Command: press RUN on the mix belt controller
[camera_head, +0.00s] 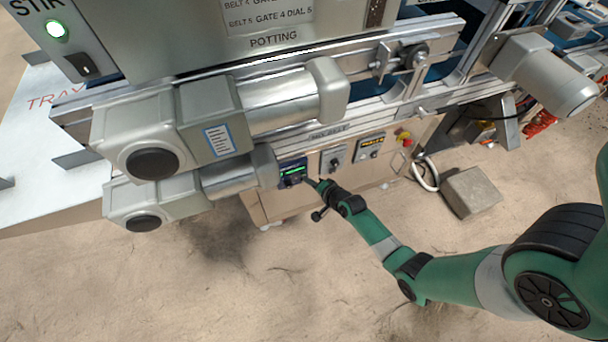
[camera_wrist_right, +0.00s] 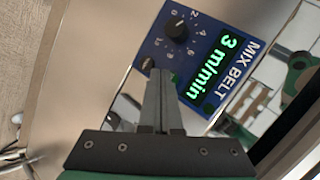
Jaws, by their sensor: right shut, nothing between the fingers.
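The mix belt controller is a small blue panel (camera_head: 292,169) on the cabinet front below the belt frame. In the right wrist view the panel (camera_wrist_right: 222,25) is labelled MIX BELT, its green display (camera_wrist_right: 212,65) reads 3 m/min, and it has a black dial knob (camera_wrist_right: 177,27) with numbers around it. My right gripper (camera_head: 307,181) is shut and empty, with its fingertips (camera_wrist_right: 160,74) at the panel's lower edge. A bit of green shows beside the tips, partly hidden. I cannot tell whether the tips touch the panel. My left gripper is not in view.
Grey motor housings (camera_head: 225,185) jut out just left of the panel. A second control box (camera_head: 334,158) and a red emergency button (camera_head: 404,138) are to its right. A beige block (camera_head: 470,192) lies on the sandy floor. The floor in front is open.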

